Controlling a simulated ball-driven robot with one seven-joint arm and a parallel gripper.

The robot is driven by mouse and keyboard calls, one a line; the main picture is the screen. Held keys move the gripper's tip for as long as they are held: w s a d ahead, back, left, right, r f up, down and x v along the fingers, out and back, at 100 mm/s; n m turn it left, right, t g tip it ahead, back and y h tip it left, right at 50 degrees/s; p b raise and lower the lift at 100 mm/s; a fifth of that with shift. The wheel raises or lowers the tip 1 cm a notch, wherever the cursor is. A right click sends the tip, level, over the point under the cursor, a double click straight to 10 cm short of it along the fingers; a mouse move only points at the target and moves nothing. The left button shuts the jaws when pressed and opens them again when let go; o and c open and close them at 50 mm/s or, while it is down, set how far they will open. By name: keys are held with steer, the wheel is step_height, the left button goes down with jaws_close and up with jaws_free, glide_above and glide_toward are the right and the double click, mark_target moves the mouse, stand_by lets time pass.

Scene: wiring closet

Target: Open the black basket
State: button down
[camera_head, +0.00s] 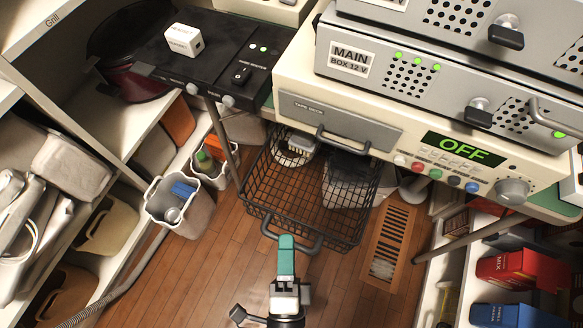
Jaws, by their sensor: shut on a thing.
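The black basket (335,188) is a wire-mesh basket below the cream tape deck, in the middle of the head view. Its front faces me, and a large part of it shows beyond the deck's lower edge. A thick dark handle (308,244) sticks out from its front rim. My gripper (286,240) is at the handle's left part, with its teal fingers shut on it. The fingers hide that part of the handle.
The tape deck (345,128), with its own handle and an OFF display, overhangs the basket. Grey bins (178,207) stand to the left. A floor vent (390,243) lies to the right. Shelves line both sides. The wooden floor (215,270) before the basket is clear.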

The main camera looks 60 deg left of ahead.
stand_by(0.3)
steer(key=c, duration=1.1)
jaws_free()
steer(key=shift+s+d, duration=0.1)
steer(key=shift+d, duration=0.05)
steer(key=v, duration=1)
steer(key=shift+s+d+p, duration=0.15)
steer(key=shift+d+p, duration=0.1)
steer(key=shift+p, duration=0.05)
